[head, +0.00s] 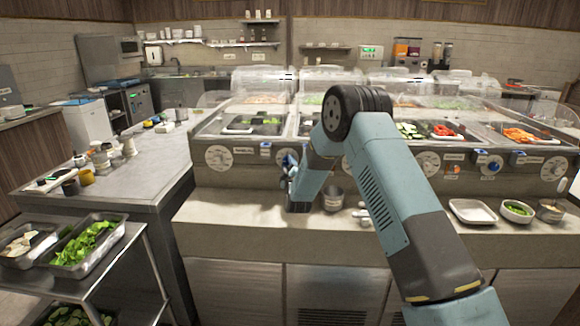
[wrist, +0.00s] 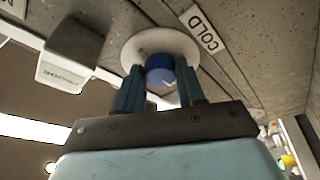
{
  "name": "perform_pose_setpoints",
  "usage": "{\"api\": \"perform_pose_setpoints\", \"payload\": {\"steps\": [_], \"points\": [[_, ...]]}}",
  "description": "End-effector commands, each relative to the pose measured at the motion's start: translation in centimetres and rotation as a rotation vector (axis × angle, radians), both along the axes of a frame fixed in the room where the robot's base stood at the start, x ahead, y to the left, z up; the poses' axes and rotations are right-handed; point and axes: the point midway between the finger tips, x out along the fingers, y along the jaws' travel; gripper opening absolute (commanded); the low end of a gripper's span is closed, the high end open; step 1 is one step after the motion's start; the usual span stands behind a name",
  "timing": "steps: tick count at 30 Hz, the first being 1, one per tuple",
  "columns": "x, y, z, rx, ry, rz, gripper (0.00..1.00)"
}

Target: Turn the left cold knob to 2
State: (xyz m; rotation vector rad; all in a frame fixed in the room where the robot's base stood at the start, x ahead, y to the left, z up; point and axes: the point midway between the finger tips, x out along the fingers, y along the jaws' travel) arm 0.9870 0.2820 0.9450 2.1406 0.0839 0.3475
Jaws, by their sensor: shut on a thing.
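The left cold knob is blue on a round white dial (wrist: 138,47), beside a "COLD" label (wrist: 203,29) in the wrist view. My gripper (wrist: 160,82) is shut on the blue knob (wrist: 160,66), with one dark blue finger on each side. In the head view my gripper (head: 288,168) is at the counter's front panel, largely hiding this knob and its dial. The dial's numbers and the knob's setting cannot be read.
A white dial with a grey knob (head: 218,158) is left on the panel; another blue knob (head: 488,163) is far right. A boxy fixture (wrist: 70,55) sits beside the dial. Metal cups (head: 333,197) and a white tray (head: 472,211) stand on the ledge below.

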Motion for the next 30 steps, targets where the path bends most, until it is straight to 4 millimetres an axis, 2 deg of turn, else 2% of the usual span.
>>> {"api": "perform_pose_setpoints", "payload": {"steps": [11,30], "points": [[0.1,0.5,-0.2,0.188,-0.006,0.002,0.09],[0.1,1.1,0.0,0.792,-0.030,0.004,0.09]]}}
